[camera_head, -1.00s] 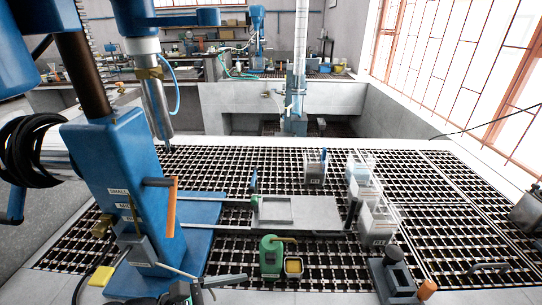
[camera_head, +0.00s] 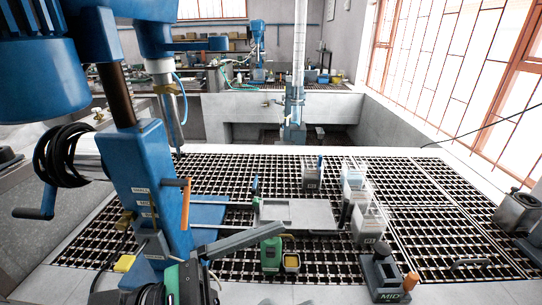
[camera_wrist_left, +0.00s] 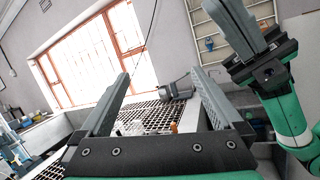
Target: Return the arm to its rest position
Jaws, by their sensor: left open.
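My left gripper shows in the left wrist view (camera_wrist_left: 161,75), where its two grey fingers stand wide apart with nothing between them. In the head view, a long grey finger of it (camera_head: 245,240) reaches in from the bottom left, in front of the blue flotation machine's base (camera_head: 205,212). A green-and-black arm of mine (camera_wrist_left: 285,100) with a grey end piece, probably my right one, stands at the right of the wrist view; its jaw opening cannot be made out.
The blue flotation machine (camera_head: 150,180) with an orange-handled lever (camera_head: 185,203) is close to the arm. The right grating is mostly clear.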

